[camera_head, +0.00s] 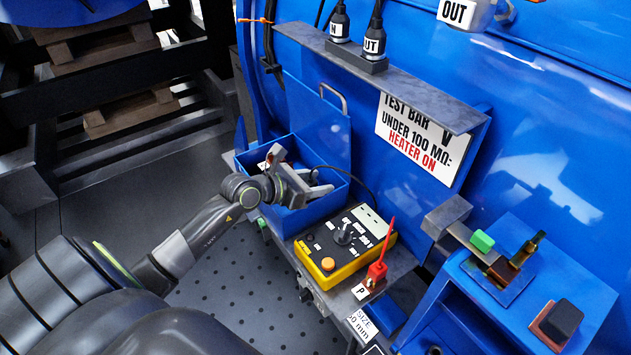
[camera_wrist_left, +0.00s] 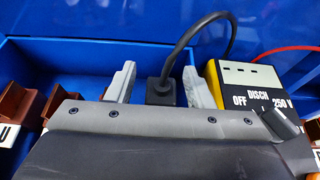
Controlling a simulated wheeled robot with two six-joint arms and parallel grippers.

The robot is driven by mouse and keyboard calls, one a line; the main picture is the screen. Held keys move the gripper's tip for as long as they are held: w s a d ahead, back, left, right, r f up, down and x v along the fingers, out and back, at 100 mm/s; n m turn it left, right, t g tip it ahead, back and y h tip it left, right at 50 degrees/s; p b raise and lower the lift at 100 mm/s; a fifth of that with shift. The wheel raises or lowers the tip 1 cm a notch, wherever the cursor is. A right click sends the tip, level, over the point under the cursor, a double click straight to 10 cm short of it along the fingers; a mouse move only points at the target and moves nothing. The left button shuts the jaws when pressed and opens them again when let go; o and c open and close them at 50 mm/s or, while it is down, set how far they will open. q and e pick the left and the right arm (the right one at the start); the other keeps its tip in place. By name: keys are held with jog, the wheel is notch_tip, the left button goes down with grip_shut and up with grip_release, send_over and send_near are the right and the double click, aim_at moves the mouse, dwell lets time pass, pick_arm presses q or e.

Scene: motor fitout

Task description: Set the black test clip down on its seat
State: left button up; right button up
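The black test clip (camera_wrist_left: 160,90) is upright between the two fingers of my left gripper (camera_wrist_left: 158,86) in the left wrist view. Small gaps show on both sides of it, so the fingers are open around it. A black cable (camera_wrist_left: 190,35) rises from its top and bends over towards the yellow tester. In the head view my left gripper (camera_head: 302,172) is spread over the open blue terminal box (camera_head: 318,206); the clip cannot be made out there. The clip's lower end and its seat are hidden by my gripper body in the wrist view.
The yellow tester (camera_head: 330,262) stands right of the box, with the red probe (camera_head: 377,268) in front of it. Brown terminal blocks (camera_wrist_left: 30,108) sit in the box. A grey shelf (camera_head: 400,88) overhangs behind. A blue stand (camera_head: 540,240) is at right.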

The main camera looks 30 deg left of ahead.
pick_arm(q)
jog(key=shift+s, duration=0.1)
jog(key=p+v, duration=0.4)
jog(key=v, duration=1.3)
jog(key=shift+a, duration=0.2)
